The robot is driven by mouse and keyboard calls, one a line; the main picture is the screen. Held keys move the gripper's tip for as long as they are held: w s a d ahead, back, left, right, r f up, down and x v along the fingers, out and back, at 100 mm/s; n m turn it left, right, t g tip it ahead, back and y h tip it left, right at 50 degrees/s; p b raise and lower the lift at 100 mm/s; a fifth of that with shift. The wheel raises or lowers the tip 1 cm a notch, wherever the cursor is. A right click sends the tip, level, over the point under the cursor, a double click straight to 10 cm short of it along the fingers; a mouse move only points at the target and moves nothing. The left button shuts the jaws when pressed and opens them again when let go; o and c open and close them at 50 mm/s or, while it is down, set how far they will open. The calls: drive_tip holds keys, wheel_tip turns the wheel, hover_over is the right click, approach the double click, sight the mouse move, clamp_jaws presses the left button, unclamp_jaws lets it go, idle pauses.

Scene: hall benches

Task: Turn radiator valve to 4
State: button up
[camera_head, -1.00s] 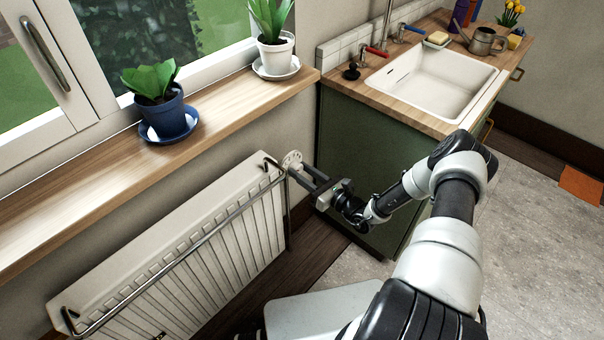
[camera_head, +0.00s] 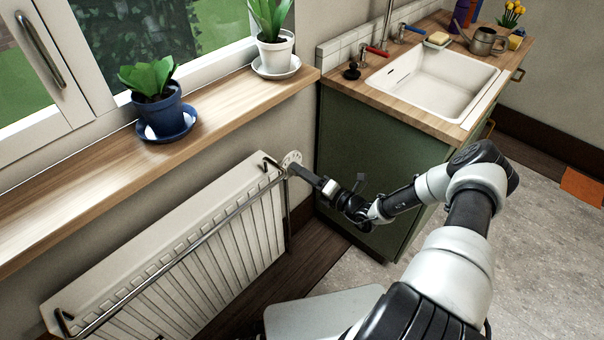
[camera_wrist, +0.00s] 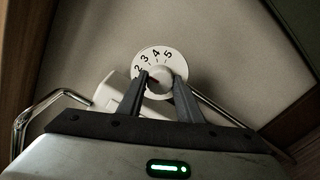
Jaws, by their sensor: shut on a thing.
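The radiator valve (camera_head: 291,158) is at the upper right end of the white radiator (camera_head: 170,255). In the wrist view its round white dial (camera_wrist: 151,53) shows the numbers 2 to 5 along its upper edge. The valve's white knob (camera_wrist: 160,82) stands in front of the dial. A small red mark on the knob points left, toward the 2 end, partly hidden by the left finger. My gripper (camera_head: 294,169) reaches the valve from the right. In the wrist view my gripper (camera_wrist: 161,86) is shut on the knob, one finger on each side.
A metal rail (camera_head: 160,268) runs along the radiator's front. The wooden sill (camera_head: 95,190) above holds a blue pot (camera_head: 160,113) and a white pot (camera_head: 273,52). A green cabinet (camera_head: 352,160) with a sink (camera_head: 435,80) stands close behind my arm.

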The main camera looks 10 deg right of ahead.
drive_tip(key=shift+f+m+b, duration=0.1)
drive_tip(key=shift+m+b, duration=0.45)
drive_tip(key=shift+m, duration=3.65)
drive_tip(key=shift+s, duration=0.1)
drive_tip(key=o, duration=1)
drive_tip(key=shift+o, duration=0.2)
drive_tip(key=p+v, duration=0.2)
drive_tip(key=v, duration=1.5)
drive_tip(key=shift+d, duration=0.25)
